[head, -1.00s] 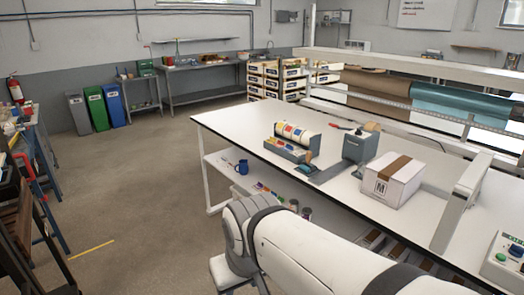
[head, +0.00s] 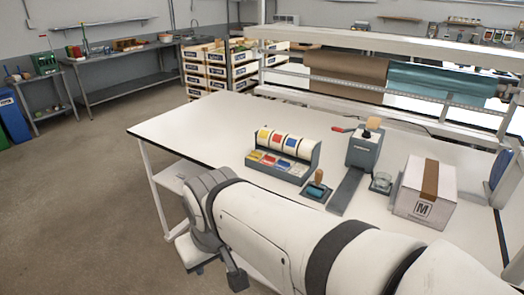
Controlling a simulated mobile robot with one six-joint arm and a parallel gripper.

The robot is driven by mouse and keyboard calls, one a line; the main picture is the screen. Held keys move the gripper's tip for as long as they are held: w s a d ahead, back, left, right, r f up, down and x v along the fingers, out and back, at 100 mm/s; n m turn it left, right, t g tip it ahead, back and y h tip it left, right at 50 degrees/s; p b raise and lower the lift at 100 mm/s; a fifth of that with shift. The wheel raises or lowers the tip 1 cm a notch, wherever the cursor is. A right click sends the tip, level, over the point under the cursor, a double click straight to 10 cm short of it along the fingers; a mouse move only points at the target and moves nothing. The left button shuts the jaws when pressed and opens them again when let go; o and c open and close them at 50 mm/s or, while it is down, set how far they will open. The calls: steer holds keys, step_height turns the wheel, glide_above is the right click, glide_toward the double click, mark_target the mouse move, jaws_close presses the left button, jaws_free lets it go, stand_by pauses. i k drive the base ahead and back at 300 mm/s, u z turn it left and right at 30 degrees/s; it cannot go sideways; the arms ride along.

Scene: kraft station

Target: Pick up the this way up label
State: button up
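A grey label dispenser (head: 284,154) stands on the white bench, left of the middle. It carries several rolls along its top, with yellow, red and blue faces among them. Small labels (head: 276,163) in yellow, red, blue and white lie in a row along its front. The print is too small to tell which one is the this way up label. My arm reaches across the lower middle of the head view, in front of the bench's near edge. Its fingers cannot be made out, and no gripper is clearly in view.
Right of the dispenser are a wooden-handled stamp on a pad (head: 317,188), a grey tape dispenser (head: 364,148), a small glass dish (head: 381,182) and a taped carton (head: 424,196). The bench's left part (head: 200,125) is clear. Paper rolls (head: 350,82) hang behind.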

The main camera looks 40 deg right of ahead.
mark_target(299, 171)
steer(key=z, duration=0.7)
steer(key=i, duration=1.1)
steer(key=z, duration=0.95)
steer(key=k, duration=0.65)
steer(key=z, duration=0.15)
steer(key=i, duration=0.75)
steer(key=u, duration=0.1)
